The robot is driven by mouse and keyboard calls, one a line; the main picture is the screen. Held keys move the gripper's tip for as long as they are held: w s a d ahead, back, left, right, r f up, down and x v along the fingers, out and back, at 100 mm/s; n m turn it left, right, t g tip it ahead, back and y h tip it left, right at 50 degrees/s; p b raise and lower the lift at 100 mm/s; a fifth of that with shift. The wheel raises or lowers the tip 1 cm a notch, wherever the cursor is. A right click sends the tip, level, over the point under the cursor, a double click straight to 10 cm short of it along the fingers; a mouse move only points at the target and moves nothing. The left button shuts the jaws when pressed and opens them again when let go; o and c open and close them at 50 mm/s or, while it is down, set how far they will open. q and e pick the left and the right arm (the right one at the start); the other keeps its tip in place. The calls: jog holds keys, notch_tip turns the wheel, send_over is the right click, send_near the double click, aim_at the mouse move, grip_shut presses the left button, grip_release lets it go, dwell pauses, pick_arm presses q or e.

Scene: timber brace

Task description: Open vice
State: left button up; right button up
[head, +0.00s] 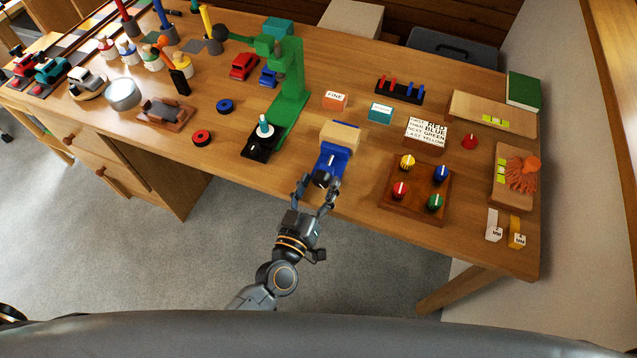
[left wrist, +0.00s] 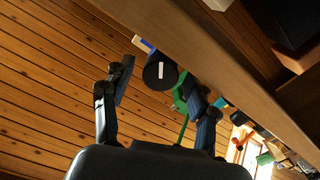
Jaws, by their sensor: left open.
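The blue vice (head: 329,161) stands near the front edge of the table, with a pale wooden block (head: 341,136) at its top. Its black round knob (head: 321,178) faces me at the front. The knob (left wrist: 160,72) shows a white mark in the left wrist view. My left gripper (head: 319,185) is open, with one finger on each side of the knob; I cannot tell whether either finger touches it. In the left wrist view the open fingers (left wrist: 158,80) frame the knob. My right gripper is not in view.
A green drill press (head: 290,88) stands behind and left of the vice. A wooden board with coloured knobs (head: 416,211) lies to the right. Small signs (head: 335,100) and a rack of pegs (head: 400,90) stand behind. The table's front edge is close to the gripper.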

pick_arm(q)
jog(key=v, duration=1.1)
jog(key=shift+s, duration=0.35)
jog(key=shift+a, duration=0.1)
